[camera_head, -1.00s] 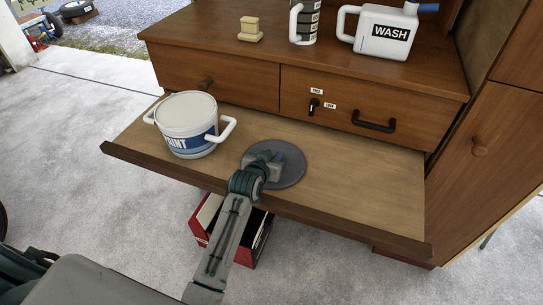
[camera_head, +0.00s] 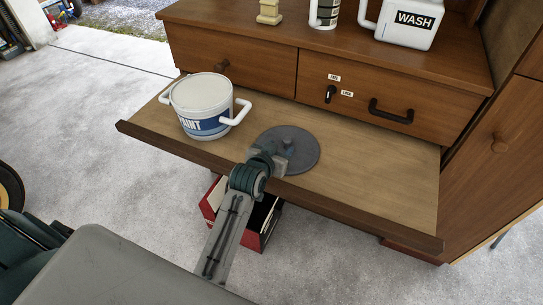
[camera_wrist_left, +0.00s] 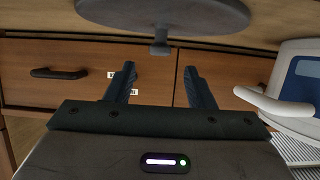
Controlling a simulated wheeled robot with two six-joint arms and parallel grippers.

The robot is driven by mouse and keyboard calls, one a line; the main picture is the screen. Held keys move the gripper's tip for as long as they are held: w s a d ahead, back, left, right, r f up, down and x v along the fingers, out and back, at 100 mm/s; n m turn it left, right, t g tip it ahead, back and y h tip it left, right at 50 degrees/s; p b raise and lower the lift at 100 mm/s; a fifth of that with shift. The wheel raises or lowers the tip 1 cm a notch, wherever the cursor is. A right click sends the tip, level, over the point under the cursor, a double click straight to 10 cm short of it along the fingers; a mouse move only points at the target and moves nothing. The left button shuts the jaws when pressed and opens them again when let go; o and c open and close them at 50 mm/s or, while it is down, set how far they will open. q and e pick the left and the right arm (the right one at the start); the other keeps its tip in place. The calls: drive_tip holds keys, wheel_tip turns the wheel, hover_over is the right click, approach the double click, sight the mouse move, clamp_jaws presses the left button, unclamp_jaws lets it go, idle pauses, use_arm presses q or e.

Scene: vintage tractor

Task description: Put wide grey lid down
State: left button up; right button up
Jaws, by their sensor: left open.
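The wide grey lid (camera_head: 301,161) is a round dark disc with a small knob on top. It lies flat on the pull-out wooden board (camera_head: 380,190), right of the paint pot. My left gripper (camera_head: 280,152) is open and empty at the lid's near left side. In the left wrist view the picture is upside down: the lid (camera_wrist_left: 165,12) is at the top, and its knob (camera_wrist_left: 160,47) stands just beyond the open fingertips (camera_wrist_left: 163,78), apart from them. My right gripper is not in view.
A white paint pot (camera_head: 200,95) with two handles stands on the board to the left. Behind are drawers with a black handle (camera_head: 391,111). Above them stands a white WASH jug (camera_head: 408,24). A red box (camera_head: 252,238) sits on the floor below. The board's right part is clear.

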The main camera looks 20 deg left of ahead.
use_arm(q)
drive_tip(key=v, duration=0.6)
drive_tip(key=shift+r, duration=0.1)
